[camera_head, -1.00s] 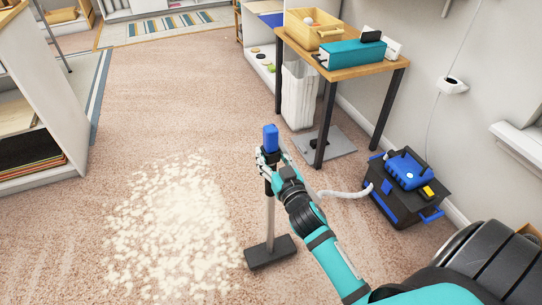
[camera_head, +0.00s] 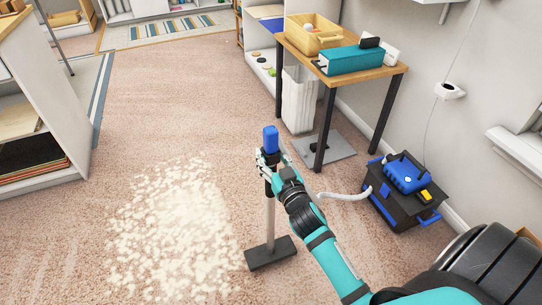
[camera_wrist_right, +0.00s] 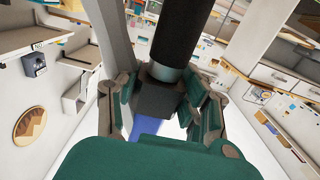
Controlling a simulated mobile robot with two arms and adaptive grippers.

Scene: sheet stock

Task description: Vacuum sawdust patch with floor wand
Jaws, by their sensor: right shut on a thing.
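The pale sawdust patch (camera_head: 175,232) lies spread on the carpet at the lower left of the head view. The floor wand (camera_head: 270,215) stands upright just right of the patch, its dark flat head (camera_head: 270,253) on the carpet near the patch's right edge. My right gripper (camera_head: 270,160) is shut on the wand below its blue top (camera_head: 270,139). In the right wrist view the fingers (camera_wrist_right: 165,105) close around the dark handle (camera_wrist_right: 176,35). The black and blue vacuum (camera_head: 404,190) stands at the right with a pale hose (camera_head: 345,194) running toward the wand. My left gripper is out of view.
A wooden table (camera_head: 345,75) with a teal box (camera_head: 351,58) and wooden crate (camera_head: 312,33) stands behind the wand. A white bin (camera_head: 299,95) is beside its leg. White shelving (camera_head: 40,182) borders the left. The carpet beyond the patch is clear.

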